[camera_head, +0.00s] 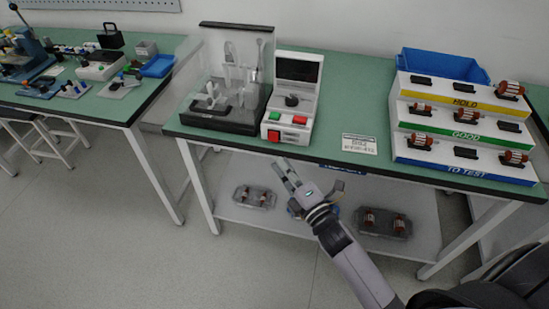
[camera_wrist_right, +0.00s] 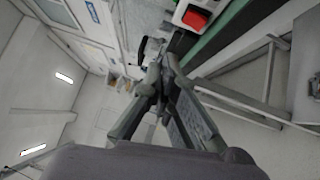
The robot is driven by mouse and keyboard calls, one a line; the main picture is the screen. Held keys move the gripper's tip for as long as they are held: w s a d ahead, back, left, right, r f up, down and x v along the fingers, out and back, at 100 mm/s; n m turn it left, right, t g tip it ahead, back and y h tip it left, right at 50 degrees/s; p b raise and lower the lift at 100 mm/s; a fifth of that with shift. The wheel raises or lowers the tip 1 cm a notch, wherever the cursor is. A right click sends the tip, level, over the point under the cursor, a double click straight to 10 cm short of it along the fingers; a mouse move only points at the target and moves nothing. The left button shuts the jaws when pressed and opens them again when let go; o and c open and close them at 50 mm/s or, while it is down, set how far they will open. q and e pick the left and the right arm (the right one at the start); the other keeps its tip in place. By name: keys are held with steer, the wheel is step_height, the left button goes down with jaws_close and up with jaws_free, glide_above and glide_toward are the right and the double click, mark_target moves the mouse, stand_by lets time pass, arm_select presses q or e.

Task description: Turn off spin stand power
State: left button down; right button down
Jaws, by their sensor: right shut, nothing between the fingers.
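The spin stand (camera_head: 233,85) stands on the green table with a clear-looking enclosure. Beside it on the right is its control box (camera_head: 293,95), with a dark screen, a black knob (camera_head: 292,100), a small green button (camera_head: 274,116) and a small red button (camera_head: 300,120). A larger red switch (camera_head: 274,135) sits low on the box's front left; a red switch also shows in the right wrist view (camera_wrist_right: 196,17). My right gripper (camera_head: 284,166) is shut and empty, below and in front of the table edge, apart from the switch. My left gripper is not in view.
A three-step rack (camera_head: 462,140) labelled HOLD, GOOD and TO TEST holds several copper-wound stators. A blue bin (camera_head: 443,66) stands behind it. Trays of parts (camera_head: 255,197) lie on the lower shelf. A second table (camera_head: 150,88) with tools is at the left.

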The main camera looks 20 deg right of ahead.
steer(key=v, duration=0.2)
steer(key=shift+s+r, duration=0.25)
steer(key=shift+s, duration=0.2)
steer(key=s+d+f+m+g+h, duration=0.1)
steer(key=s+f+m+g, duration=0.2)
steer(key=f, duration=0.8)
steer(key=s+f+m+g+h, duration=0.15)
steer(key=s+f+m, duration=0.25)
steer(key=f, duration=0.7)
steer(key=s+d+f+m+g, duration=0.1)
steer(key=s+f+m+g, duration=0.25)
steer(key=f, duration=0.75)
steer(key=s+f+m+g, duration=0.3)
steer(key=s+f, duration=0.3)
steer(key=s, duration=0.4)
steer(key=s+f+m+g+h, duration=0.1)
steer(key=s+f+m+g, duration=0.1)
steer(key=s+f, duration=0.4)
steer(key=s+d+f+m+g, duration=0.1)
steer(key=s+f+m+g, duration=0.2)
steer(key=s+f, duration=0.4)
steer(key=s+g, duration=0.1)
steer(key=s, duration=0.7)
steer(key=shift+m+g, duration=0.35)
steer(key=shift+g, duration=0.05)
steer(key=shift+d+h, duration=0.1)
steer(key=shift+h, duration=0.15)
